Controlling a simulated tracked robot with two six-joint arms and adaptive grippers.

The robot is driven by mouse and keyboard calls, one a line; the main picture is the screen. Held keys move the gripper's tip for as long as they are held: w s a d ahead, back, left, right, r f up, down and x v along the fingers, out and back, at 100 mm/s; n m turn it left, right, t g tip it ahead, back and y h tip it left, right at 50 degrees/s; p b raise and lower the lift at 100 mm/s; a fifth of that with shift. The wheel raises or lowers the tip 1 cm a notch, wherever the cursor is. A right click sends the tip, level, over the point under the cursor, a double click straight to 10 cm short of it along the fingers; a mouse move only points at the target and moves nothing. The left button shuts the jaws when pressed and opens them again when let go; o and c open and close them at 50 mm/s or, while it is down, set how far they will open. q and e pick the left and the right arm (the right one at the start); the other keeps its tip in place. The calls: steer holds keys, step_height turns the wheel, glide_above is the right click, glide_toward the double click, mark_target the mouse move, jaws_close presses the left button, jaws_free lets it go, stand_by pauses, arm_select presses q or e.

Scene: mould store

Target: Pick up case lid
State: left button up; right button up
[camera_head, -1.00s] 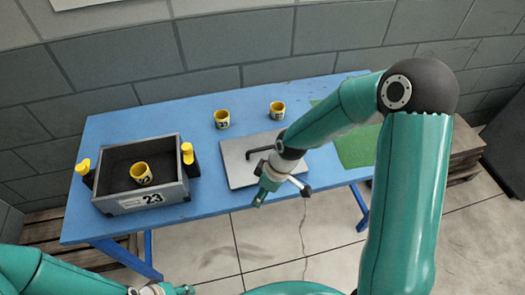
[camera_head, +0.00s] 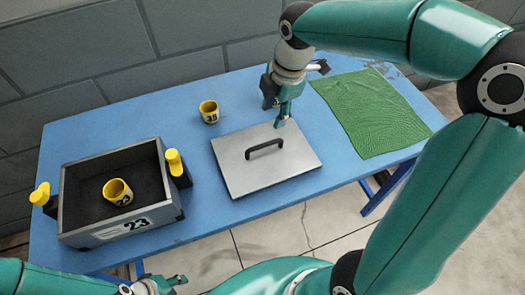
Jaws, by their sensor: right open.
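The case lid (camera_head: 238,173) is a flat grey plate with a black bar handle (camera_head: 265,149). It lies on the blue table, right of the open case (camera_head: 72,182), a dark grey box marked 23. A yellow mug (camera_head: 117,191) stands inside the case. My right gripper (camera_head: 280,112) is open, pointing down near the lid's back edge, behind the handle and apart from it. My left gripper (camera_head: 162,284) is low at the bottom edge, in front of the table and away from the lid; its jaw opening is unclear.
A yellow mug (camera_head: 209,112) stands behind the lid on the blue table (camera_head: 215,217). A green cloth (camera_head: 368,112) lies to the right. Yellow-topped latches (camera_head: 175,162) stick up at the case's sides. Table in front of the lid is clear.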

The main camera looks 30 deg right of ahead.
mark_target(265, 144)
steer(key=f, duration=0.5)
steer(key=w+f, duration=0.1)
steer(key=f, duration=0.2)
steer(key=shift+w+a+f, duration=0.1)
steer(key=shift+a+f, duration=0.2)
steer(key=shift+f, duration=0.05)
steer(key=f, duration=0.2)
steer(key=a+f, duration=0.1)
steer(key=f, duration=0.1)
steer(key=shift+a+f, duration=0.1)
steer(key=shift+f, duration=0.6)
jaws_close()
steer(key=shift+r, duration=0.1)
